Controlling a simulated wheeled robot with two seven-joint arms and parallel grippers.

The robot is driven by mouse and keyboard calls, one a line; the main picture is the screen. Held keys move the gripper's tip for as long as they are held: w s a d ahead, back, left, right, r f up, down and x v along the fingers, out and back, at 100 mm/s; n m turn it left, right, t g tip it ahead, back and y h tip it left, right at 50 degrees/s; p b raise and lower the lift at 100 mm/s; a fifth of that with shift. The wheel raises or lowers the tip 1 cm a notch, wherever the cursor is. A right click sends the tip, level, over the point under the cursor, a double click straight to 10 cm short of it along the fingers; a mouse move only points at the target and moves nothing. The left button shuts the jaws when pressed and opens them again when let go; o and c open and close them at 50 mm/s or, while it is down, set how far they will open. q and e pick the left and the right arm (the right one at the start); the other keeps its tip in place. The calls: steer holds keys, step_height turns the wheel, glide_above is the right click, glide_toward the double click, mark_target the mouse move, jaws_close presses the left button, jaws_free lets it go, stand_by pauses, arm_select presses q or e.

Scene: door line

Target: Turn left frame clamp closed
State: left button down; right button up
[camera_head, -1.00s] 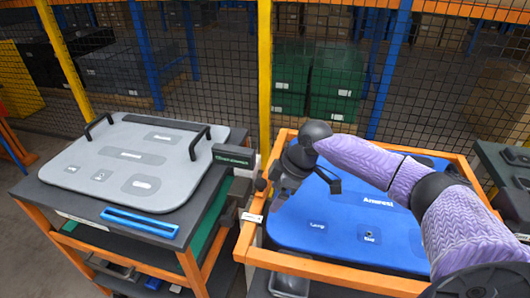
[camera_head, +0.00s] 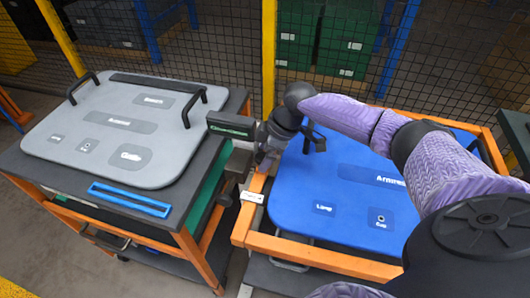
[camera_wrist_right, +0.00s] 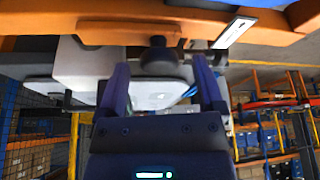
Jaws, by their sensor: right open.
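My right gripper (camera_head: 264,155) is at the left rail of the orange frame (camera_head: 325,258) around the blue panel (camera_head: 330,195). In the right wrist view, its two fingers (camera_wrist_right: 162,72) are open, one on each side of a dark round knob (camera_wrist_right: 159,56). The knob sits below an orange block (camera_wrist_right: 128,33) on the frame's edge and looks like the left frame clamp. No finger visibly touches it. In the head view, my wrist and gripper mostly hide the clamp. My left gripper is not in view.
A grey panel (camera_head: 120,125) with black handles lies on the cart at left, with a blue bar handle (camera_head: 130,200) at its front. A dark green-labelled box (camera_head: 231,125) stands close beside my right gripper. A mesh fence (camera_head: 225,60) runs behind.

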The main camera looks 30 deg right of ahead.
steer(key=shift+c, duration=0.9)
jaws_close()
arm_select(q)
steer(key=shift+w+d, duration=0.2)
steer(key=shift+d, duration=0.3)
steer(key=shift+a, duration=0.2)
